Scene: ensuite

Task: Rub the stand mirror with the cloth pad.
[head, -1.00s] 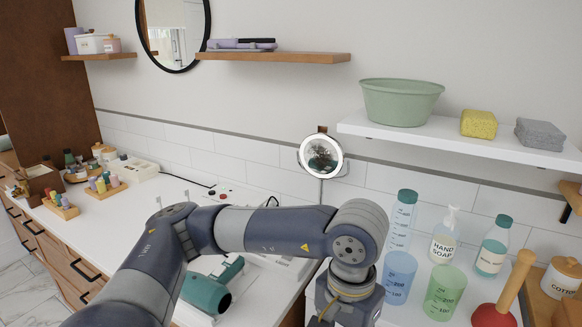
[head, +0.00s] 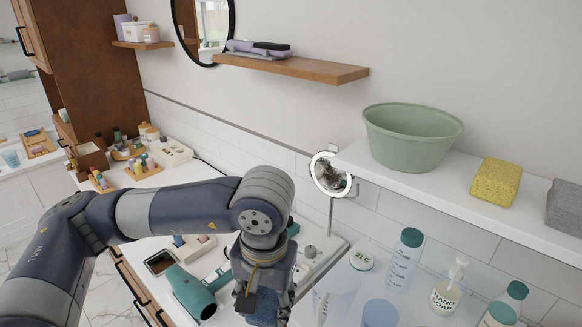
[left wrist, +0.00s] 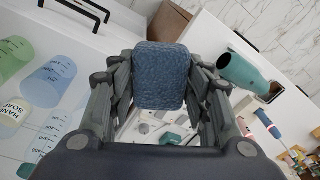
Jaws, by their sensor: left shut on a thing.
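The stand mirror (head: 331,176) is a small round mirror with a pale ring on a thin pole. It stands upright near the tiled wall in the head view. My left gripper (head: 262,296) is lower and to the left of it in the picture, apart from the mirror. It is shut on the cloth pad, a blue textured block (left wrist: 162,76) between the fingers in the left wrist view. Part of the pad (head: 266,311) shows at the bottom edge of the head view. My right gripper is not in view.
A teal hair dryer (head: 190,291) lies on the counter left of my gripper. Bottles, including a soap pump (head: 447,294), and clear cups stand at the right. A white shelf (head: 430,192) with a green basin (head: 411,137) and a yellow sponge (head: 496,182) juts out above them.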

